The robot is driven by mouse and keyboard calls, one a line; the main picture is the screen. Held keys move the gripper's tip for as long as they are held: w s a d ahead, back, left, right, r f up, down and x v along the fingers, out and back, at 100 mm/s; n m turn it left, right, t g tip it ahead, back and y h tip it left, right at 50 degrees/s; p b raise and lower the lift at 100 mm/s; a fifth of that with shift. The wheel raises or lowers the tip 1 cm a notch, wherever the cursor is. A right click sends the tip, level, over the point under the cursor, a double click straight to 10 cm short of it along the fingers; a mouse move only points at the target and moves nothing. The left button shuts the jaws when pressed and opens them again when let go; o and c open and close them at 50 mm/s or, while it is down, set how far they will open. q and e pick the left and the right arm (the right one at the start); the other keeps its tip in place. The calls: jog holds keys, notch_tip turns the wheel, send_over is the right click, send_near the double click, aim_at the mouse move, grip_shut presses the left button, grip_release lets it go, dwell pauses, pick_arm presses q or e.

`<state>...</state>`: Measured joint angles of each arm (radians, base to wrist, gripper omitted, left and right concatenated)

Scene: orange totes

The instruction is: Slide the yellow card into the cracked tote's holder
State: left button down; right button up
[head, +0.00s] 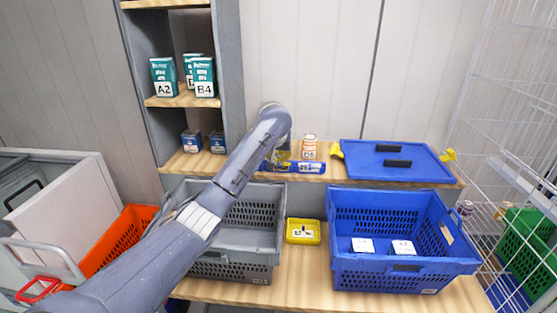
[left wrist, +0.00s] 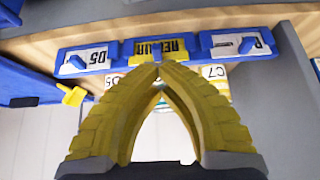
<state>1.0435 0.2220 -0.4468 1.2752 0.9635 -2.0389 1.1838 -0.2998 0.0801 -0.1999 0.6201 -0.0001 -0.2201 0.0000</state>
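A yellow card (left wrist: 160,47) with an upside-down label reading like "RETUR" sits in the middle of a blue rack (head: 308,168), between two blue-tabbed cards. The rack lies on the shelf at the back. My left gripper (left wrist: 158,70) has its yellow fingertips together at the card's lower edge, where its tab would be; they look shut on it. In the head view the left gripper (head: 281,157) is over the rack's left part. A blue tote (head: 400,258) and a grey tote (head: 262,248) stand on the bench. I cannot tell which is cracked. My right gripper is not in view.
A small yellow box (head: 303,232) stands between the totes. A blue lid (head: 395,173) lies on the shelf, with a small jar (head: 309,147) nearby. Two white labelled items lie in the blue tote. An orange tote (head: 128,240) is at left, a wire cage (head: 510,110) at right.

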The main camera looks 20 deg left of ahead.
pick_arm(q)
jog(key=shift+s+r, duration=0.1)
jog(key=shift+r, duration=0.75)
jog(key=c, duration=2.2)
grip_release()
jog(key=c, duration=1.7)
grip_release()
jog(key=shift+r, duration=0.1)
